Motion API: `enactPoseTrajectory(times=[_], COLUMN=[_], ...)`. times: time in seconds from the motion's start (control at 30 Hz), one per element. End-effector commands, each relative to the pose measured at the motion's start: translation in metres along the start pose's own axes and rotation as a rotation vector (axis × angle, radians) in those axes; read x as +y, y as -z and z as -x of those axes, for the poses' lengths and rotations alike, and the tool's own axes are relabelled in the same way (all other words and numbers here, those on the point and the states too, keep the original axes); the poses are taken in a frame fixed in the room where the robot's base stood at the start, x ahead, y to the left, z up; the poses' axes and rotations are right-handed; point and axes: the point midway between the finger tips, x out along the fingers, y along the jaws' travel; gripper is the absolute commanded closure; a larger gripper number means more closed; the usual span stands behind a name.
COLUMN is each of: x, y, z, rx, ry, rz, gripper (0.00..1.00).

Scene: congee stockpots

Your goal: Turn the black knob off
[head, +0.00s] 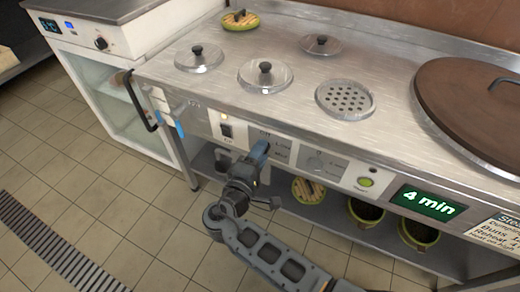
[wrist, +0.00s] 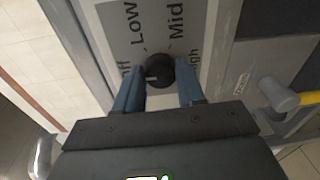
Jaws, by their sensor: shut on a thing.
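The black knob (wrist: 161,70) sits on the stove's front panel, inside a dial printed Low and Mid, with partly cut-off words at either end. A small pale mark shows on the left part of its face; I cannot tell its exact setting. My gripper (wrist: 160,84) has its two blue fingers on either side of the knob and is shut on it. In the head view my gripper (head: 259,152) reaches up to the panel and hides the knob, with the dial words (head: 282,147) showing just above and to the right.
A switch (head: 226,130) is to the left. A curved black handle (head: 141,103) sticks out at the left corner. Pots stand on the lower shelf.

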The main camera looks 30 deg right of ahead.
Motion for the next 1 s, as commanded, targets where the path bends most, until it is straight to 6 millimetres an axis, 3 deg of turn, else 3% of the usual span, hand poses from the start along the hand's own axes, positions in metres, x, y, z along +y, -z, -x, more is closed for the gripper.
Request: enactPoseTrajectory(times=[0.3, 0.83, 0.87, 1.0], x=[0.0006, -0.0006, -0.0006, -0.0003], y=[0.0009, 0.0009, 0.0009, 0.0008], z=[0.0004, 0.0005, 0.0006, 0.0004], rx=[-0.004, -0.005, -0.005, -0.005], ry=[0.007, 0.008, 0.008, 0.008], rz=[0.114, 0.136, 0.136, 0.135], gripper=[0.92, 0.92, 0.58, 0.45])
